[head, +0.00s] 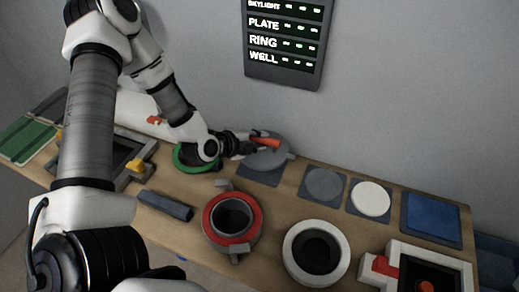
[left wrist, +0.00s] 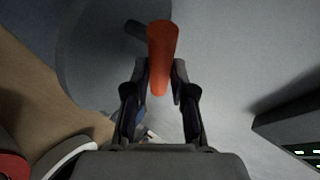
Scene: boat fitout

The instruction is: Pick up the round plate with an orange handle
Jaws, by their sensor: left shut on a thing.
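The round grey plate (head: 268,158) is at the back of the bench, over a dark square mat (head: 259,178). Its orange handle (head: 264,143) stands out from its top. My left gripper (head: 246,145) reaches in from the left and is shut on the handle. In the left wrist view the orange handle (left wrist: 162,55) sits between the two fingers (left wrist: 160,95), with the grey plate (left wrist: 95,60) behind it. I cannot tell whether the plate touches the mat. My right gripper is not in view.
A green ring (head: 184,164) lies just left of the plate. A red-collared ring (head: 217,235) and a white ring (head: 290,262) stand in front. Grey (head: 324,186) and white (head: 370,199) discs lie to the right. A sign panel (head: 283,70) hangs on the wall above.

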